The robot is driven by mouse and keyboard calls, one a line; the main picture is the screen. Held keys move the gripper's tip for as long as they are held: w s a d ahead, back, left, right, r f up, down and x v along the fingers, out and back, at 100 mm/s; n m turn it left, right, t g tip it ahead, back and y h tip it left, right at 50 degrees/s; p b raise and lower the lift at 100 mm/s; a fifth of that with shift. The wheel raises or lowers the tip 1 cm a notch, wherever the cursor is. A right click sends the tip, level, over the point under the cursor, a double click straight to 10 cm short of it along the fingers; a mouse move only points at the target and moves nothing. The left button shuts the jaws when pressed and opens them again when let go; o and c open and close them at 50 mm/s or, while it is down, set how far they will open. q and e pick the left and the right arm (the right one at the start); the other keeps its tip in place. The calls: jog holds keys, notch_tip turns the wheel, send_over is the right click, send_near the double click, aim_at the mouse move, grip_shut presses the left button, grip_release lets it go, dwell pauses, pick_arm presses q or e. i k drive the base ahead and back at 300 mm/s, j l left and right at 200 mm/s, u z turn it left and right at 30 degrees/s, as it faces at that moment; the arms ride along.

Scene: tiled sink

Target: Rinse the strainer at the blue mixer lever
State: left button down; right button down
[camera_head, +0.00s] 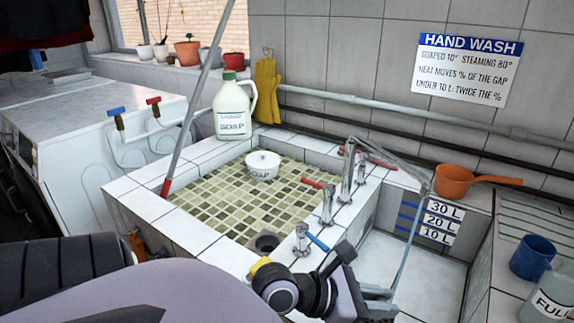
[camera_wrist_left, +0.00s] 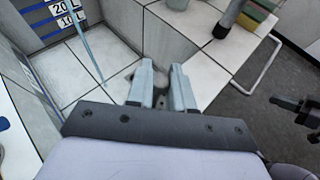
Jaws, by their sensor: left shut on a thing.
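The blue mixer lever (camera_head: 318,242) sits on the nearest chrome tap (camera_head: 302,238), on the tiled divider between the two basins. My left gripper (camera_head: 376,298) is low over the right basin, to the right of and nearer than this lever. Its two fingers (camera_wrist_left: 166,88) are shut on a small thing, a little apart. The strainer cannot be clearly made out; a greyish patch shows around the fingertips in the wrist view. A thin bluish stream (camera_head: 408,240) hangs from the end of the long spout (camera_head: 392,158), beyond the gripper.
Red levers (camera_head: 312,183) mark other taps. An orange pan (camera_head: 455,181) and blue mug (camera_head: 532,257) stand right. Litre marks (camera_head: 440,222) line the right basin.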

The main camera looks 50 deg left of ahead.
aim_at(303, 228)
jog(key=k+j, duration=0.2)
jog(key=j, duration=0.15)
jog(key=k+j, duration=0.2)
jog(key=j, duration=0.15)
jog(key=k+j, duration=0.2)
jog(key=j, duration=0.5)
jog(key=k+j+z, duration=0.1)
jog(key=j, duration=0.25)
